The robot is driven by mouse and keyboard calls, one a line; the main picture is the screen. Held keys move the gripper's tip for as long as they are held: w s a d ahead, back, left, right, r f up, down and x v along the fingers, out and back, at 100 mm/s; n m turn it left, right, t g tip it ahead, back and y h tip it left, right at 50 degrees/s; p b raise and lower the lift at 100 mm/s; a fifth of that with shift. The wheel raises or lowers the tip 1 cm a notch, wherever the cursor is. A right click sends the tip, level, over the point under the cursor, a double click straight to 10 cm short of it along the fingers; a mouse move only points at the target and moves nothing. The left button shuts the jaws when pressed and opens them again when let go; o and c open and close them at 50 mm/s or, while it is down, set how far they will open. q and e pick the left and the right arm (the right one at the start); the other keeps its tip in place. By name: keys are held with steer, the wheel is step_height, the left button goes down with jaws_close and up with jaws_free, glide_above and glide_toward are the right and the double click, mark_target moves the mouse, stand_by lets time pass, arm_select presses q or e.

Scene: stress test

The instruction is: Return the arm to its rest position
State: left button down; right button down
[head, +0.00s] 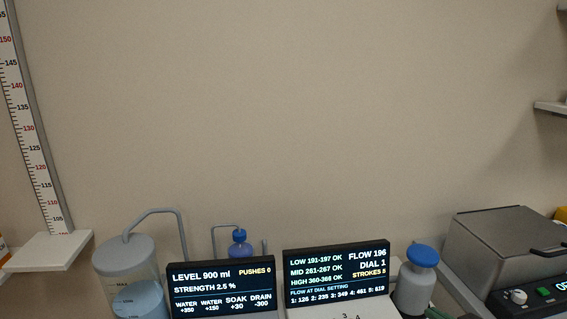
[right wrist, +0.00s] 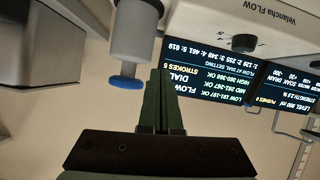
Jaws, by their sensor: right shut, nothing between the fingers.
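My right gripper (right wrist: 160,72) shows in the right wrist view with its two dark green fingers together and nothing between them. In that upside-down view the fingertips are near the flow display (right wrist: 205,85) and the blue-capped grey bottle (right wrist: 130,35); I cannot tell whether they touch anything. In the head view only a small greenish bit of my right gripper (head: 436,313) shows at the bottom edge, beside the grey bottle (head: 415,287). My left gripper is in neither view.
The level display (head: 222,290) reads 900 ml, pushes 0. The flow display (head: 337,275) reads flow 196, dial 1, strokes 5 or 8. A lidded clear tank (head: 124,262) stands left, a metal-lidded device (head: 510,245) right. The wall above is clear; a shelf (head: 551,107) juts in right.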

steer(key=s+a+f+g, duration=0.3)
steer(key=s+a+f, duration=0.1)
steer(key=s, duration=0.4)
steer(key=s+a+f+g, duration=0.3)
steer(key=s+a+f, duration=0.2)
steer(key=s, duration=0.3)
steer(key=s+a+f+g, duration=0.3)
steer(key=s+a+f, duration=0.1)
steer(key=s, duration=0.4)
steer(key=w+a+f+t+y+p, duration=0.1)
steer(key=w+a+f+t, duration=0.3)
steer(key=f, duration=0.5)
steer(key=shift+a+f+t+y+p, duration=0.3)
steer(key=shift+a+t+p, duration=0.1)
steer(key=shift+t, duration=0.3)
